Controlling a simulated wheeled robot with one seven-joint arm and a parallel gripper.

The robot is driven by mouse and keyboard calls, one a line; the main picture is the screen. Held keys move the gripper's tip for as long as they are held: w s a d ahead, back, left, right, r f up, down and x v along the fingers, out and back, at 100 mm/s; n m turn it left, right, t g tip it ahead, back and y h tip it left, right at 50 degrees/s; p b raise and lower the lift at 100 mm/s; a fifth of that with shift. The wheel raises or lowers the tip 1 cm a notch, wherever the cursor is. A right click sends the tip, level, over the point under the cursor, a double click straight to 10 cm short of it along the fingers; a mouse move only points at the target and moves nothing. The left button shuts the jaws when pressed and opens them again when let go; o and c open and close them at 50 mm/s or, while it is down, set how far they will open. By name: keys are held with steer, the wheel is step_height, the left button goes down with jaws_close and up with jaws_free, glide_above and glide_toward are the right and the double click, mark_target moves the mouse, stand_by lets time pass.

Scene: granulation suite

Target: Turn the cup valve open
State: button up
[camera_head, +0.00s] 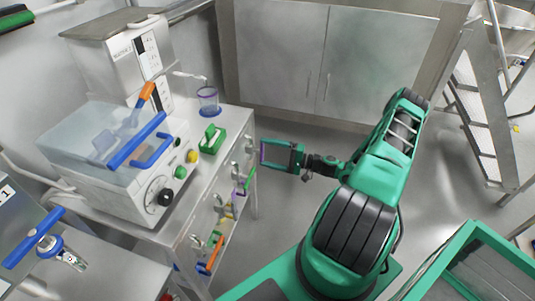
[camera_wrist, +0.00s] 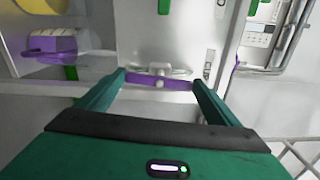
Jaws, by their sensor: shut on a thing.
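My gripper (camera_head: 264,152) is at the front panel of the white bench. In the wrist view my gripper (camera_wrist: 160,86) has its two fingers at the two ends of a purple valve handle (camera_wrist: 160,83), shut on it. The handle lies nearly level across a small pale valve body (camera_wrist: 159,68) on the panel. In the head view the purple handle (camera_head: 262,151) shows as a thin strip at the fingertips.
Other valves with a purple lever (camera_head: 240,190) and a green lever (camera_head: 250,181) are on the same panel, left of my gripper. A machine with a clear cover (camera_head: 105,130) stands on the bench. Open grey floor (camera_head: 275,220) lies below my gripper. A stepladder (camera_head: 478,130) stands at right.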

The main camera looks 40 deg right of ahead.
steer(key=shift+f+n, duration=0.1)
steer(key=shift+n, duration=0.5)
steer(key=o, duration=0.9)
steer(key=v, duration=1)
steer(key=shift+s+d, duration=0.25)
steer(key=shift+d, duration=0.05)
